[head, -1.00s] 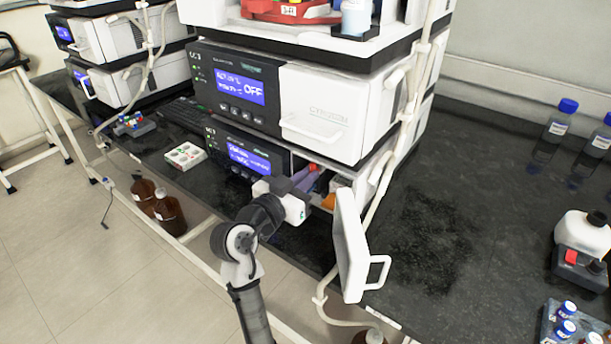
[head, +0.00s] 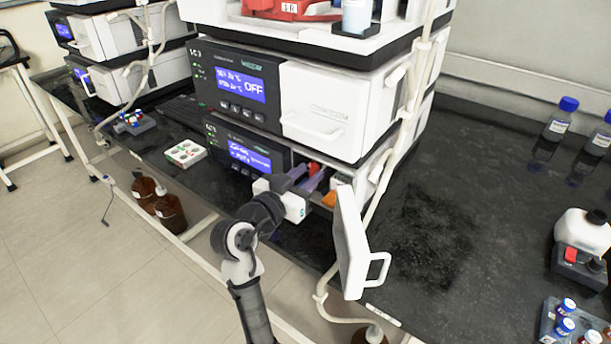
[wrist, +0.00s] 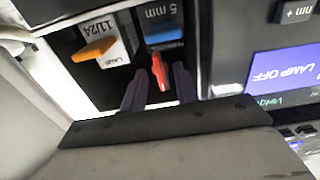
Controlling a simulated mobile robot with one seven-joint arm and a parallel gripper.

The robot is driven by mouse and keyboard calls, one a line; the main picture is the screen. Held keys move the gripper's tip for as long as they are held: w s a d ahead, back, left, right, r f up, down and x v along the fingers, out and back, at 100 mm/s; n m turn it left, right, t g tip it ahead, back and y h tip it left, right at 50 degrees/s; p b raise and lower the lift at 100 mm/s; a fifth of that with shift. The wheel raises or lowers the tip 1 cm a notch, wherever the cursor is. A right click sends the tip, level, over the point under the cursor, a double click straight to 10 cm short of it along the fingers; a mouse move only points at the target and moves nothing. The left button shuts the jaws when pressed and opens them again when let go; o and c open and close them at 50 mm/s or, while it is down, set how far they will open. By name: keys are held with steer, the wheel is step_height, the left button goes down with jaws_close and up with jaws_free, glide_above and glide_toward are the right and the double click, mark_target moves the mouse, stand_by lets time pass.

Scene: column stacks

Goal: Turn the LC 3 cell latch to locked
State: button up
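The lower LC 3 module (head: 245,150) has its white door (head: 352,240) swung open. Inside its bay are a red lever (wrist: 158,72), a blue tab (wrist: 164,35) under a "5 mm" label, and an orange tab (wrist: 93,50) beside a lamp label. The red lever and orange tab (head: 329,199) also show in the head view. I cannot read a latch label or its lock state. My gripper (wrist: 160,78) reaches into the bay, its purple fingers apart on either side of the red lever, with a visible gap. It also shows in the head view (head: 308,178).
The upper LC 3 module (head: 320,110) sits directly above, its door closed. The open door and a pale hose (head: 375,190) stand right of my arm. Brown bottles (head: 170,212) stand below the bench at left.

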steer(key=b+v, duration=0.2)
steer(key=v, duration=1.1)
steer(key=shift+s+a, duration=0.25)
steer(key=shift+s, duration=0.05)
